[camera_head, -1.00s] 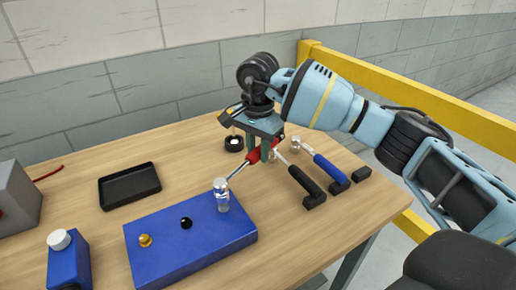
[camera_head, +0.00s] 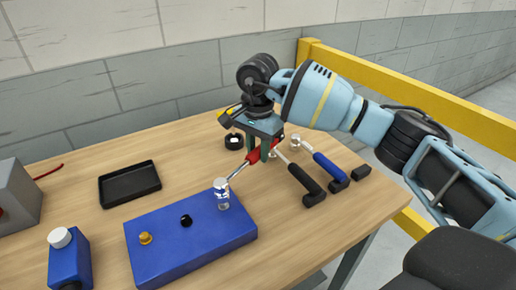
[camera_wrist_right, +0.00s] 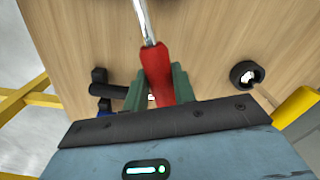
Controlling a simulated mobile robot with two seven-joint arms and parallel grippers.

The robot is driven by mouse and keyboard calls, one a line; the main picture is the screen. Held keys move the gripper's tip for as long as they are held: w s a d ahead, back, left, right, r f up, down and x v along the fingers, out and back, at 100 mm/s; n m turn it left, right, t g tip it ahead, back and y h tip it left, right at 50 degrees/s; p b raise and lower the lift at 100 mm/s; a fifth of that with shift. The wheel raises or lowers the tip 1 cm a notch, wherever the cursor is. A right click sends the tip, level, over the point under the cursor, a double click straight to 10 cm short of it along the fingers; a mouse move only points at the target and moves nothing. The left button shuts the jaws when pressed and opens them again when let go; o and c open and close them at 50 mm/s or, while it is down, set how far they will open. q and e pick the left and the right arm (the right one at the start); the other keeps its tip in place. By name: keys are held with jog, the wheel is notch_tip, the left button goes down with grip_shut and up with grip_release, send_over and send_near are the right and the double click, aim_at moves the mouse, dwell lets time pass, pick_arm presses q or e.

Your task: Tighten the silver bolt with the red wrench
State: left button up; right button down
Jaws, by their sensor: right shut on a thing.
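My right gripper (camera_head: 265,150) is shut on the red handle of the red wrench (camera_head: 254,157). In the right wrist view the handle (camera_wrist_right: 156,75) sits between the green fingers of the gripper (camera_wrist_right: 157,88), and the silver shaft runs up and out of the frame. The silver bolt (camera_head: 222,198) stands upright at the right end of the blue block (camera_head: 175,250). The wrench's far end reaches the bolt's head; I cannot tell whether it is seated on it. A black bolt (camera_head: 186,220) and a brass bolt (camera_head: 145,238) are also on the block. My left gripper is not in view.
A blue-handled tool (camera_head: 328,166) and a black-handled tool (camera_head: 305,184) lie right of the gripper. A black ring-shaped holder (camera_head: 234,142) is behind it. A black tray (camera_head: 130,186) and a blue bottle-like container (camera_head: 69,262) stand left. A yellow rail (camera_head: 440,105) runs behind the table.

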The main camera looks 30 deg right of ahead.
jog(key=shift+f, duration=1.2)
dwell(2.7)
dwell(0.7)
jog(key=c, duration=1.6)
grip_release()
jog(key=shift+c, duration=0.2)
grip_shut()
